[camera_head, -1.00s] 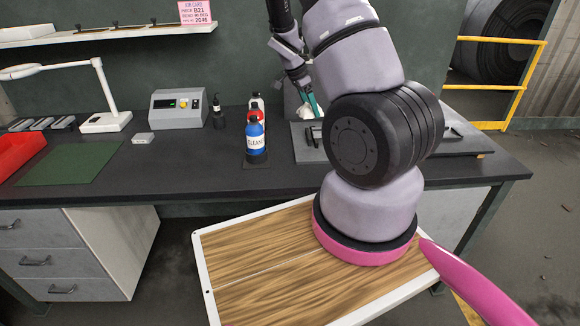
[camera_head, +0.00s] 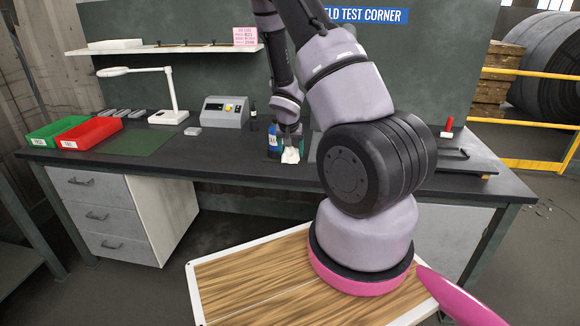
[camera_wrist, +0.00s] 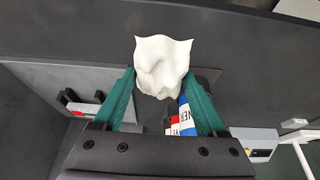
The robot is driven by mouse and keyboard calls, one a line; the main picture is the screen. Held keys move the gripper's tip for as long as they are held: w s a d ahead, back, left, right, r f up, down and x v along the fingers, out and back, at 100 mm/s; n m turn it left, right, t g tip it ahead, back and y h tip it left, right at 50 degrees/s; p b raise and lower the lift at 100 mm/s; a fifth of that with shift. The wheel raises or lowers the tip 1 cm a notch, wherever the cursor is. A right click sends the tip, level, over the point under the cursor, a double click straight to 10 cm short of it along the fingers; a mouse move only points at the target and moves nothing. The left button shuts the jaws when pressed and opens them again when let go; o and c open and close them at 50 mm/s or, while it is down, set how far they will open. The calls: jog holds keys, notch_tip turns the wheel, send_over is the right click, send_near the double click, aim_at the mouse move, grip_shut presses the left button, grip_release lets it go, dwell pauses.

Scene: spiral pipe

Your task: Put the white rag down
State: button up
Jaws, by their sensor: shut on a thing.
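The white rag (camera_wrist: 162,66) is crumpled and held between the green fingertips of my gripper (camera_wrist: 163,88) in the wrist view. In the head view the rag (camera_head: 290,155) hangs below my gripper (camera_head: 290,138), in front of the dark workbench (camera_head: 330,172). A blue cleaner bottle (camera_head: 273,140) stands on the bench just left of the rag. In the wrist view the blue bottle (camera_wrist: 187,118) shows partly behind the right finger, with a red-and-white bottle (camera_wrist: 174,125) beside it. Whether the rag touches the bench is unclear.
A grey control box (camera_head: 225,112), a small dark bottle (camera_head: 253,112) and a white lamp (camera_head: 170,115) stand to the left. A green mat (camera_head: 138,143), a red bin (camera_head: 90,133) and a green bin (camera_head: 55,130) lie farther left. A grey plate (camera_head: 465,155) lies at the right.

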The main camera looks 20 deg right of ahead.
aim_at(291, 170)
jog(key=shift+f, duration=2.5)
jog(key=shift+f, duration=0.15)
jog(key=o, duration=1.4)
